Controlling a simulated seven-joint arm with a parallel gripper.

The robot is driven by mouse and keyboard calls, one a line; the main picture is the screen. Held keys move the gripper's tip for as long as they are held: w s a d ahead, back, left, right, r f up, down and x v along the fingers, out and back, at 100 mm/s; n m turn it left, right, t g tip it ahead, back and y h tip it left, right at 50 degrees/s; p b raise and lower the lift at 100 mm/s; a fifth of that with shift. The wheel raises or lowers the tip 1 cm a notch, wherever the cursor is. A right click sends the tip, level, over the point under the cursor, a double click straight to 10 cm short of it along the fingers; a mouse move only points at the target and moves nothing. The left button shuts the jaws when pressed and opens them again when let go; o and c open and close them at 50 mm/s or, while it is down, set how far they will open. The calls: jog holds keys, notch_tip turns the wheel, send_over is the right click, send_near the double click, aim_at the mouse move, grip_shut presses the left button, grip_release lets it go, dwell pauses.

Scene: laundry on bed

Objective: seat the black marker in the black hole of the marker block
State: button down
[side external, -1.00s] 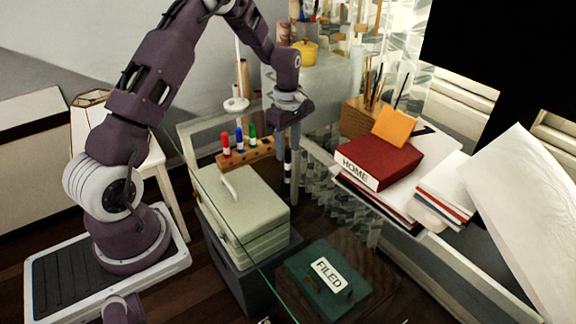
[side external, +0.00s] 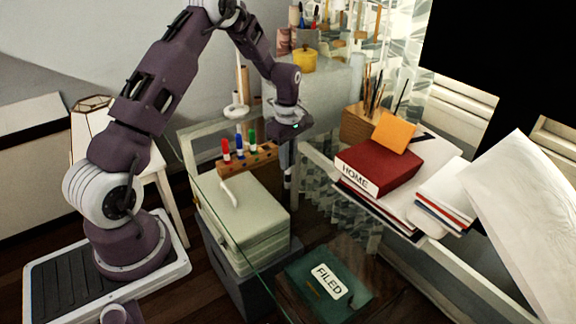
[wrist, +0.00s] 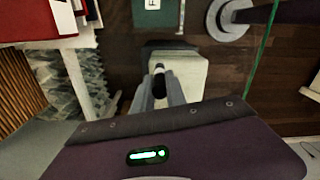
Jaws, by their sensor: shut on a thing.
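The marker block (side external: 236,164) is a wooden strip with dark holes behind the pale green case. Red (side external: 226,149), blue (side external: 239,144) and green (side external: 252,140) markers stand upright in it. My gripper (side external: 289,190) is right of the block, pointing down, apart from it as far as I can tell. It is shut on the black marker (side external: 287,180), which hangs upright between the fingers. In the wrist view my gripper (wrist: 160,97) shows the marker's dark end (wrist: 159,78) between the fingertips. The block is not visible in the wrist view. The black hole cannot be made out.
The pale green case (side external: 243,210) stands in front of the block. A green FILED box (side external: 310,300) lies in front. A red HOME box (side external: 375,165) with papers is on the right. A white post stand (side external: 237,110) rises behind the block.

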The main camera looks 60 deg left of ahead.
notch_tip(320, 180, up, 14)
jog(key=r, duration=0.1)
jog(key=w+a, duration=0.2)
jog(key=a, duration=1.3)
notch_tip(320, 180, down, 15)
jog(key=shift+a+r, duration=0.15)
jog(key=shift+a, duration=0.05)
jog(key=c, duration=1.6)
grip_release()
